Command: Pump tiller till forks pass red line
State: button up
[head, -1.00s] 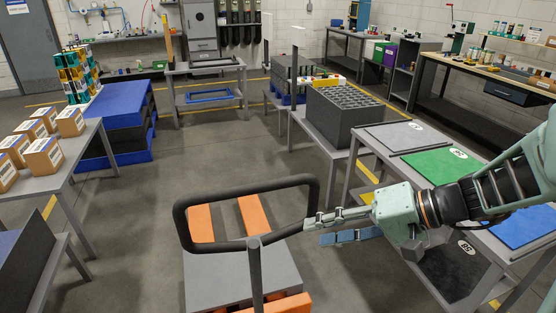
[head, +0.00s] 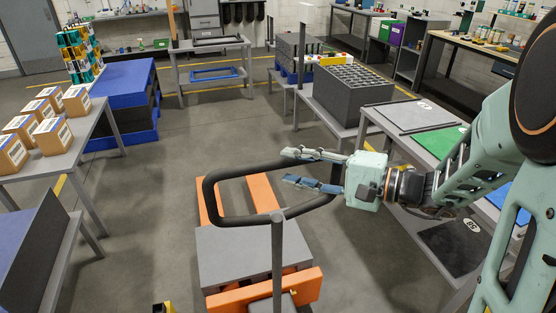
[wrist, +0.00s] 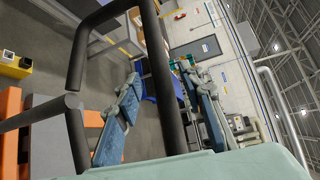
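The black tiller loop (head: 207,205) of a pallet lifter tops a grey post (head: 277,255). The lifter has a grey deck (head: 235,255), orange forks (head: 262,192) beyond it and an orange base (head: 235,300). My gripper (head: 286,166) is open at the loop's right side, its two blue-padded fingers spread apart. In the wrist view, a black bar of the loop (wrist: 158,75) runs between the fingers; I cannot tell whether they touch it. No red line shows in either view.
A table with cardboard boxes (head: 14,153) stands left, near a blue-topped stack (head: 125,85). A dark crate with many slots (head: 345,95) and a table with grey and green mats (head: 445,145) stand right. The floor (head: 240,125) beyond the forks is clear.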

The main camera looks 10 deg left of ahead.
aim_at(286, 165)
jog(key=shift+p+x, duration=0.3)
jog(key=shift+x, duration=1.8)
jog(key=shift+c, duration=0.4)
grip_shut()
